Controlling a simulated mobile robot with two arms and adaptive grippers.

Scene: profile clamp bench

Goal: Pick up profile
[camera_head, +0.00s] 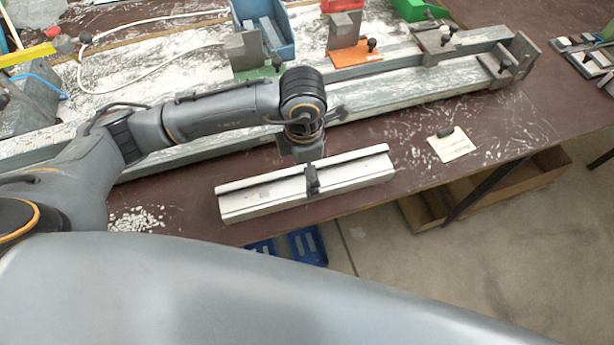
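The profile (255,197) is a long, pale silver-white channel piece. It lies slanted near the front edge of the bench, its right end higher in the picture. My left gripper (312,180) points down at the middle of the profile, and a dark finger shows against its top and near side. The other finger is hidden, so I cannot tell whether the gripper is closed on it. I also cannot tell whether the profile touches the bench. My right gripper is out of view.
A long grey clamp rail (400,90) runs across the brown bench (500,115) behind the profile. An orange-based block (353,54) and blue bin (266,25) stand farther back. A paper note (450,145) lies at right. A wooden crate (490,190) sits below.

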